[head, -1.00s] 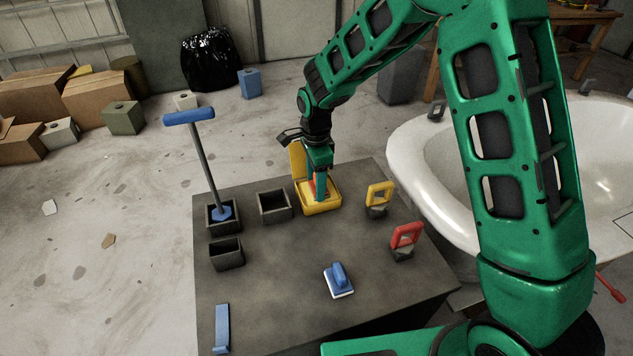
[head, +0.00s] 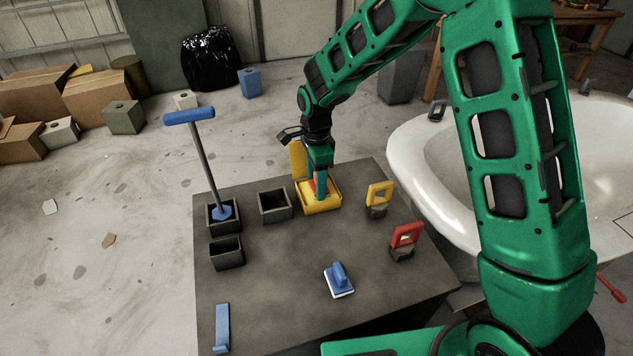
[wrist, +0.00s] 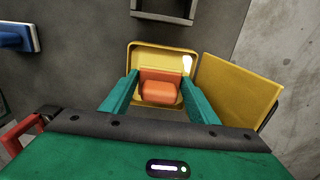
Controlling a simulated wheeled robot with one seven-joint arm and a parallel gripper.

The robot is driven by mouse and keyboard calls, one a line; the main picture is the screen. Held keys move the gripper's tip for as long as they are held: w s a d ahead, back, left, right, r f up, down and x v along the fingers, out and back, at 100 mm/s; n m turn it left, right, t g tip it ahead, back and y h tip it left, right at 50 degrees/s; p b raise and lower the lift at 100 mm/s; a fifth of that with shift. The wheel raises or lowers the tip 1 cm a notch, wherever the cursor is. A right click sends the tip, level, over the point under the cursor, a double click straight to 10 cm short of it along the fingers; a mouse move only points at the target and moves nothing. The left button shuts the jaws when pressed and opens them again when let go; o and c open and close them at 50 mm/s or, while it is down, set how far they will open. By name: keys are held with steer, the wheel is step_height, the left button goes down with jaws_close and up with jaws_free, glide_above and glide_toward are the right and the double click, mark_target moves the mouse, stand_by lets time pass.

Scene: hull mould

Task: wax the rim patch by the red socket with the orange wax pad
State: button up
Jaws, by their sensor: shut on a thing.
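The orange wax pad (wrist: 160,90) sits in an open yellow case (wrist: 183,62), between the two green fingers of my gripper (wrist: 160,98). My gripper (head: 319,194) points down into the case (head: 322,208) on the grey table and is shut on the pad. The case lid (wrist: 240,88) stands open beside it. The white hull mould (head: 418,170) is at the right, partly hidden behind my arm.
On the table (head: 270,290) stand a yellow-handled block (head: 380,194), a red-handled block (head: 405,235), a blue pad (head: 338,280), an empty dark box (head: 274,206) and a tall blue-handled tool (head: 207,160) in another box. The table's front middle is mostly clear.

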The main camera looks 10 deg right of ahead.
steer(key=shift+r, duration=3.3)
